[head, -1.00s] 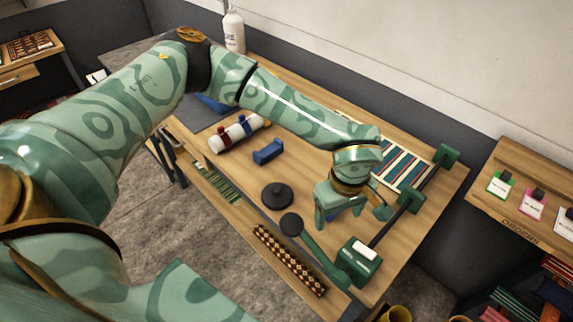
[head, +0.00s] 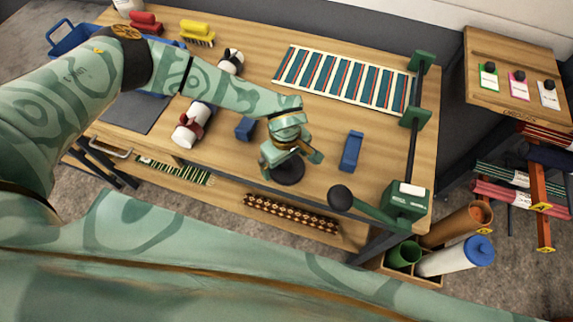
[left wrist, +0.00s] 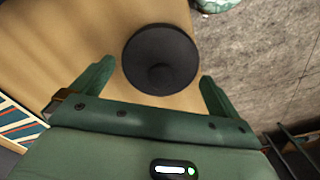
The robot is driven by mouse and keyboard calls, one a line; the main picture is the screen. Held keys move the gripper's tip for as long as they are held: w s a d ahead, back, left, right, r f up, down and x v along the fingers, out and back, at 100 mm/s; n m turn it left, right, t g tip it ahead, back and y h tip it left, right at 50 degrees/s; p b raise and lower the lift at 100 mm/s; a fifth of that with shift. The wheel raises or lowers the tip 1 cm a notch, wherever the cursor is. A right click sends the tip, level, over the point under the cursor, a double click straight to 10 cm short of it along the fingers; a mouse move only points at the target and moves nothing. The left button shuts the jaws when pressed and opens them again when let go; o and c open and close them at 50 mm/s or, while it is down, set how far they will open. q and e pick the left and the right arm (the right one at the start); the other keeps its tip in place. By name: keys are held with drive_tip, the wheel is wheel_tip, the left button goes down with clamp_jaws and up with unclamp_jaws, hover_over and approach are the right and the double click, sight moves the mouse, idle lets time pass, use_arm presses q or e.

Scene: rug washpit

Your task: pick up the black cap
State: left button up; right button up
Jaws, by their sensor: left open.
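The black cap (head: 288,175), a round dark disc with a small knob on top, lies on the wooden bench near its front edge. In the left wrist view the cap (left wrist: 160,50) shows whole, just beyond and between the fingers. My left gripper (head: 292,164) is open and empty, pointing down over the cap and partly hiding it in the head view. Its two green fingers in the left wrist view (left wrist: 154,82) stand apart, one toward each side of the cap. My right gripper is not in view.
A blue block (head: 351,151) lies right of the cap, and another (head: 245,128) left. A green device with a black-knobbed lever (head: 375,210) stands at the right. A striped mat (head: 345,80) lies behind. White rolls (head: 190,130) lie at left.

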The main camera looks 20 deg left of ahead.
use_arm(q)
drive_tip(key=shift+f, duration=0.55)
drive_tip(key=c, duration=0.8)
